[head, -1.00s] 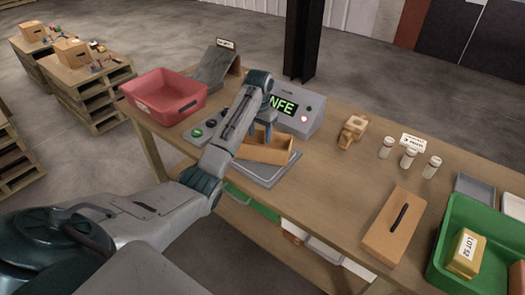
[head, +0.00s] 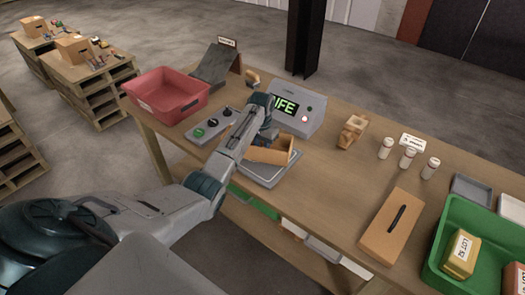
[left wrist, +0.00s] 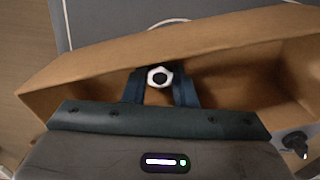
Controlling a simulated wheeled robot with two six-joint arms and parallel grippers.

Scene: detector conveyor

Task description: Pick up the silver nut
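The silver nut (left wrist: 159,77) is a small pale ring with a dark hole, seen in the left wrist view. It lies between the two blue fingertips of my left gripper (left wrist: 160,88), which are close together and appear to touch its sides. The fingers reach down into an open brown cardboard box (left wrist: 235,55). In the head view my left gripper (head: 268,136) is at the box (head: 270,155), and the nut is hidden there. I cannot tell whether the nut is clear of the box floor. My right gripper is not in view.
The box stands on a grey scale plate (head: 258,176). A lit display unit (head: 297,108) stands behind it, and a button panel (head: 210,126) and red bin (head: 165,94) are left.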

